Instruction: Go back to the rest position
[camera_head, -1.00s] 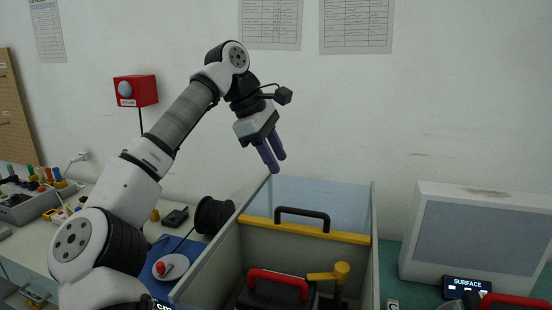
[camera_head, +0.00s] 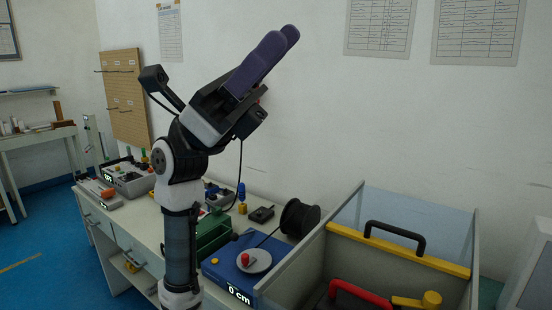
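My gripper (camera_head: 278,52) is up in the air in the head view, in front of the white wall. Its purple fingers point up and to the right and touch nothing. The two fingers overlap in this view, so the gap between them is hard to judge. No object shows between the fingertips. My arm is folded upright above the workbench (camera_head: 147,228), left of the grey bin.
A grey bin (camera_head: 345,215) with a yellow bar (camera_head: 400,250) and black handle stands at right. A blue device (camera_head: 228,268), a black spool (camera_head: 299,218) and a green box (camera_head: 208,236) crowd the bench. Blue floor (camera_head: 45,245) is clear at left.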

